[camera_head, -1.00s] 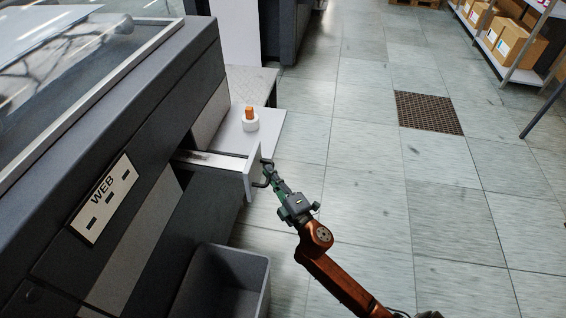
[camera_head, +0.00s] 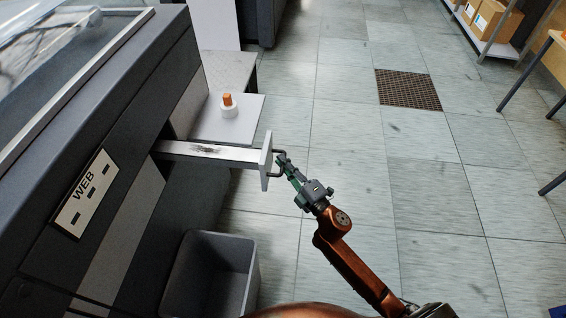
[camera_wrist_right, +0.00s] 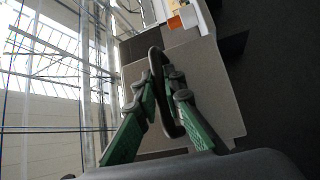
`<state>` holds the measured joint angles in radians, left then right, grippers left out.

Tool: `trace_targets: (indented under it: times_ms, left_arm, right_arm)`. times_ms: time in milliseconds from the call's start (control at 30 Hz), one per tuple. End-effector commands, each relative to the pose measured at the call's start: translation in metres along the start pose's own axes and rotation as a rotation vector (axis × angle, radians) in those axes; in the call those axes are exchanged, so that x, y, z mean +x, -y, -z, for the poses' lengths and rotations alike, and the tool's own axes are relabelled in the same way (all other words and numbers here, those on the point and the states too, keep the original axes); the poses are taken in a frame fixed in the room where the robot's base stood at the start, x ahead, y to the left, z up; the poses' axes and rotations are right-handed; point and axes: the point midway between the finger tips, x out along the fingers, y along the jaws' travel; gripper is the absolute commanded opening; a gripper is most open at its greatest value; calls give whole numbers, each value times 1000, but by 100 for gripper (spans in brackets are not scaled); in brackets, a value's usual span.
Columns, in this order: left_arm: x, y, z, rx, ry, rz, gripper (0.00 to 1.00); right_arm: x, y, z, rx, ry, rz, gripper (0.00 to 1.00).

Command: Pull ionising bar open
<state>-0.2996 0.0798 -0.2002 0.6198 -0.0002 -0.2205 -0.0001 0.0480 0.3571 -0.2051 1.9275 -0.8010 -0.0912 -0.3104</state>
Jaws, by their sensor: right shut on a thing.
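The ionising bar (camera_head: 212,153) is a long pale bar with a dark smudge on top, sticking well out of the dark machine. A light front plate (camera_head: 266,161) closes its outer end and carries a dark loop handle (camera_head: 281,152). My right gripper (camera_head: 283,161) is shut on the handle. In the right wrist view the green fingers (camera_wrist_right: 164,92) close around the dark curved handle (camera_wrist_right: 160,75). My left gripper does not show.
The machine (camera_head: 130,130) with a WEB panel (camera_head: 86,193) stands at left. A grey open bin (camera_head: 248,285) stands below the bar. An orange-topped white item (camera_head: 228,107) sits on a pale shelf (camera_head: 250,103) behind. Tiled floor to the right is clear around a brown grate (camera_head: 408,89).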

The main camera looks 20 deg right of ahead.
Motion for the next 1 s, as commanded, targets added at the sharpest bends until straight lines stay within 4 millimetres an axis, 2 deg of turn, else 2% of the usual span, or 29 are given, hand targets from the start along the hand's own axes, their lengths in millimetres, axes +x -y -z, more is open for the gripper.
trace_targets:
  times_ms: [267, 633, 767, 1000]
  left_arm:
    - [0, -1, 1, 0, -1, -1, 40]
    - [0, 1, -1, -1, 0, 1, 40]
    - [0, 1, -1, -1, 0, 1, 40]
    - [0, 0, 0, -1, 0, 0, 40]
  right_arm:
    - [0, -1, -3, -2, 6, -1, 26]
    - [-6, 0, -2, -1, 4, 0, 27]
    - [-24, 0, -2, -1, 6, 2, 27]
    - [-75, 1, -2, 1, 8, 3, 27]
